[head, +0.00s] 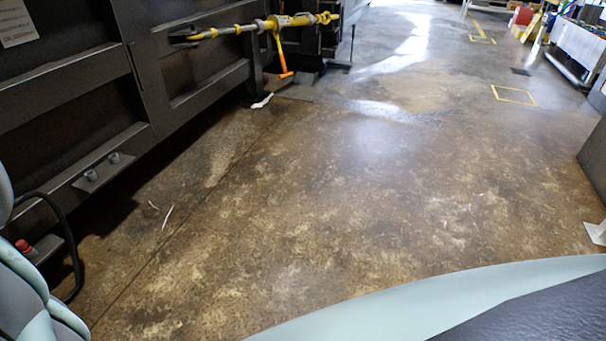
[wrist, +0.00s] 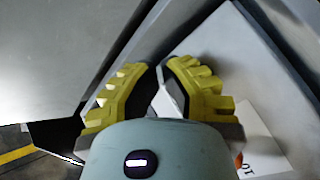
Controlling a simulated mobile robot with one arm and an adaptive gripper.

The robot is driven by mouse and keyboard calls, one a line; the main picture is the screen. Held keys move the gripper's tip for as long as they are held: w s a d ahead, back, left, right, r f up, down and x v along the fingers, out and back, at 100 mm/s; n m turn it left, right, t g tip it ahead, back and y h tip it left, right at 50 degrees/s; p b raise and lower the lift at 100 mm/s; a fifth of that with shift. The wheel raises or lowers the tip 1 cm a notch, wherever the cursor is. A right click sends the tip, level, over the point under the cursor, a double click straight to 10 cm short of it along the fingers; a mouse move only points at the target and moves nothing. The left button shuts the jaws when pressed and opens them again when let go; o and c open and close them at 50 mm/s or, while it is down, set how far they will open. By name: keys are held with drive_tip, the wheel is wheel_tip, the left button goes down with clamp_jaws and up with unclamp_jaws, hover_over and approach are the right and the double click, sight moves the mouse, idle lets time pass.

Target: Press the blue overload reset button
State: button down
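No blue button can be made out in either view. My gripper (wrist: 160,67) shows in the wrist view, with two ribbed yellow fingers and black inner pads. The fingertips are close together with a narrow gap between them, and nothing is seen held. Grey metal panels (wrist: 252,60) lie beyond the fingers; I cannot tell whether the fingertips touch them. A white sheet (wrist: 262,145) with partly visible dark lettering is at the lower right there. My gripper does not show in the head view.
The dark compactor frame (head: 190,70) stands along the left of the head view, with a yellow ratchet bar (head: 245,27) and orange handle (head: 283,62). A red button (head: 23,245) is low at left. The middle floor is open. A grey cabinet (head: 594,160) stands at right.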

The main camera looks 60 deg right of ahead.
drive_tip(key=shift+w+d, duration=0.1)
drive_tip(key=shift+d, duration=0.05)
drive_tip(key=d+p, duration=0.1)
drive_tip(key=d, duration=0.1)
drive_tip(key=w+d+p, duration=0.1)
drive_tip(key=d, duration=0.1)
drive_tip(key=shift+w+d, duration=0.1)
drive_tip(key=shift+d, duration=0.3)
idle(0.8)
